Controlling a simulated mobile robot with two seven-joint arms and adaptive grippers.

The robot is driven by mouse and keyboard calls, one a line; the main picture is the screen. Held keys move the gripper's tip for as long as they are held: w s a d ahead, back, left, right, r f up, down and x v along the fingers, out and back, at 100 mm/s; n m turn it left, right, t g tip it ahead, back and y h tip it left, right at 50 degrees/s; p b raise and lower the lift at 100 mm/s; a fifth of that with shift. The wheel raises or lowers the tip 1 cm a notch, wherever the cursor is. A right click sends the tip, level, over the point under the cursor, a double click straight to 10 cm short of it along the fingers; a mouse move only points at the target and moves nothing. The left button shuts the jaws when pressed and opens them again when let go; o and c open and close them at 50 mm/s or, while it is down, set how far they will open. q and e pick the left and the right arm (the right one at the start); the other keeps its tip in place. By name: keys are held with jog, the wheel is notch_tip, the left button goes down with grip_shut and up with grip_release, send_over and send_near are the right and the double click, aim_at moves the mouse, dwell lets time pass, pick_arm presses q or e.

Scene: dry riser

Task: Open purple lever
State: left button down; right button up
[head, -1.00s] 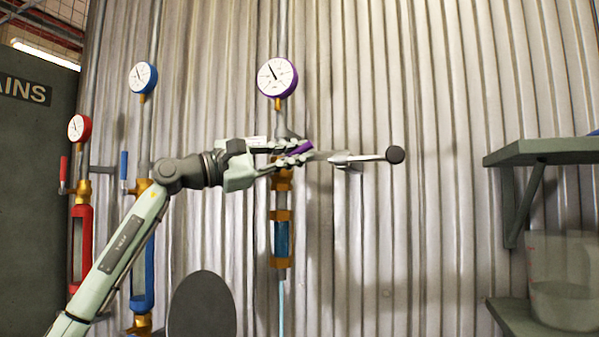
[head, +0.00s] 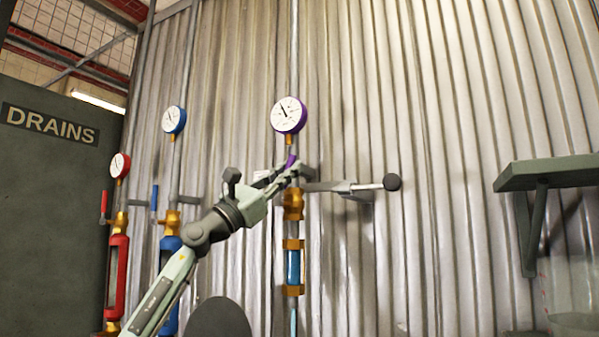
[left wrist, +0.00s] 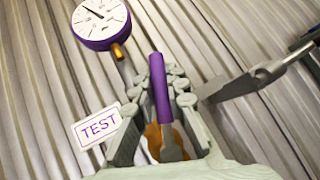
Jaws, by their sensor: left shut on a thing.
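The purple lever (left wrist: 158,92) stands between the fingers of my left gripper (left wrist: 168,90) in the left wrist view, with its purple sleeve sticking out past the fingertips. Its metal lower end runs down toward a brass valve body. In the head view, the lever (head: 291,161) shows as a small purple piece, tilted close to upright, at the tips of my left gripper (head: 290,172), which is shut on it. The brass valve (head: 293,205) lies just below the gripper on the purple-gauge pipe. My right gripper is not in view.
A purple-rimmed gauge (head: 289,115) sits above the lever. Red (head: 104,206) and blue (head: 154,197) levers stand left. A shelf (head: 545,174) is at far right.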

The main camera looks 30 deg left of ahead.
pick_arm(q)
jog(key=shift+a+n, duration=0.1)
jog(key=shift+n, duration=0.2)
jog(key=c, duration=1.5)
grip_release()
jog(key=shift+f, duration=0.1)
jog(key=v, duration=1.2)
